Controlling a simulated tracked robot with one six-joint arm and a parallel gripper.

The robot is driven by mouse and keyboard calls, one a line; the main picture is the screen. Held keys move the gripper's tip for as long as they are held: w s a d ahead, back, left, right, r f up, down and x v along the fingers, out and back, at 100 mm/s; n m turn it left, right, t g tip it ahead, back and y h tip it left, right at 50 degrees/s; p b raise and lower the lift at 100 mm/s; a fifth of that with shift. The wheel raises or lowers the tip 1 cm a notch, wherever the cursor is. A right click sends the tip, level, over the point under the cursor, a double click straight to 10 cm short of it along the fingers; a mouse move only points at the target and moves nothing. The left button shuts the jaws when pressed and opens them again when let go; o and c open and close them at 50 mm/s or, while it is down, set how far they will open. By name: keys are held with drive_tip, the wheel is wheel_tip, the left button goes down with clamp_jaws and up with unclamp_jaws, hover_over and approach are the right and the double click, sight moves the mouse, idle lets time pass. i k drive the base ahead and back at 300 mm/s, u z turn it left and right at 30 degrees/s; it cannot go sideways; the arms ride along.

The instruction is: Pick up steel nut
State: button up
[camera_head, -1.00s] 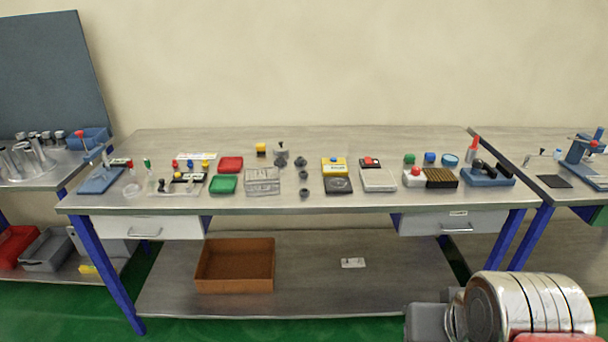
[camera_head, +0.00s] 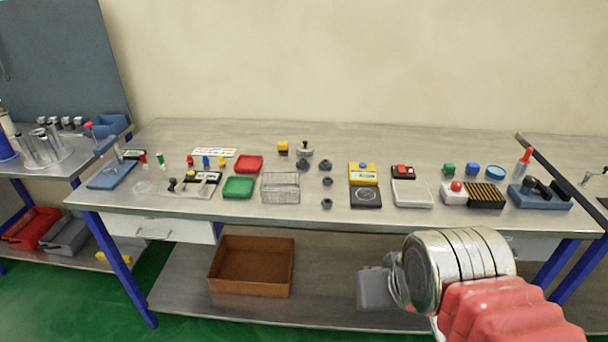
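I cannot pick out a steel nut for certain; the small parts on the bench are too small to tell. Several small dark grey round parts lie near the bench's middle, among them a back one (camera_head: 325,164), a middle one (camera_head: 327,181) and a front one (camera_head: 327,203). A silvery part with a dark knob (camera_head: 305,149) stands behind them. My gripper (camera_head: 372,290) shows as a grey block at the end of my silver and red arm, low in front of the bench's front edge and well apart from these parts. Its fingers cannot be made out.
The steel bench (camera_head: 400,135) also bears a wire basket (camera_head: 281,195), red (camera_head: 249,163) and green (camera_head: 238,187) trays, a scale (camera_head: 411,194) and a blue-based press (camera_head: 540,198). A brown bin (camera_head: 250,290) stands on the lower shelf. The bench's back strip is mostly clear.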

sight(327, 180)
drive_tip(key=u, duration=0.55)
drive_tip(key=i, duration=1.05)
drive_tip(key=u, duration=0.25)
